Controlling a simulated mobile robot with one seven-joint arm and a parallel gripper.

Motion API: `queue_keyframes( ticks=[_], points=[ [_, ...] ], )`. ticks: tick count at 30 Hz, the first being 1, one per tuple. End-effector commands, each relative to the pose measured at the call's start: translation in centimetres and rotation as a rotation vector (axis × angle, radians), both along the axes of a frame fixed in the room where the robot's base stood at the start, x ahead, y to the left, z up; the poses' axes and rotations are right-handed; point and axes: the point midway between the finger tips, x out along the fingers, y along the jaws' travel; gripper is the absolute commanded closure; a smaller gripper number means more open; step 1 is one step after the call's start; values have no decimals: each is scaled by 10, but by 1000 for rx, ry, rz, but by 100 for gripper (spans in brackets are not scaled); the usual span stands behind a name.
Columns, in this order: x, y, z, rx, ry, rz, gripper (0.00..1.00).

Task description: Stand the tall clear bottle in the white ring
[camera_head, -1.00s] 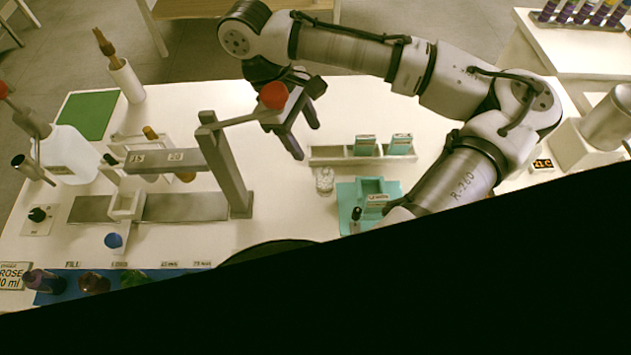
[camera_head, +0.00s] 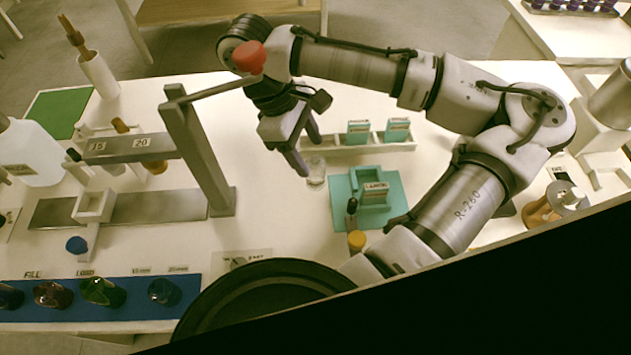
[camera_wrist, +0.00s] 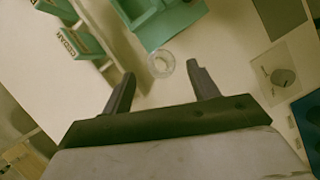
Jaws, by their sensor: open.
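A small clear glass bottle (camera_head: 316,172) stands on the white table, left of the teal stand. In the wrist view the clear bottle (camera_wrist: 161,64) shows from above as a round rim, just beyond and between my fingertips. My gripper (camera_head: 309,156) is open, pointing down, with its fingers above and beside the bottle; nothing is held. It also shows in the wrist view (camera_wrist: 160,73). I cannot pick out the white ring with certainty; a white square holder (camera_head: 95,205) sits on the grey rail at left.
A rack with teal boxes (camera_head: 358,133) lies behind. A grey post (camera_head: 203,160) with a red knob (camera_head: 249,56) stands left. Dark bottles line a blue mat (camera_head: 215,285).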

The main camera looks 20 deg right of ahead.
Motion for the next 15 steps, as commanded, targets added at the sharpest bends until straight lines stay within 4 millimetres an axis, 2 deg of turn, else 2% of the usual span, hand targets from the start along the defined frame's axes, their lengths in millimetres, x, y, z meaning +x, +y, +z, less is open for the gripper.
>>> queue_keyframes(
  ticks=[8,15],
  points=[
    [-2,-2,-9,0,0,0,40],
    [-5,-5,-31,-2,-1,-1,40]
  ],
)
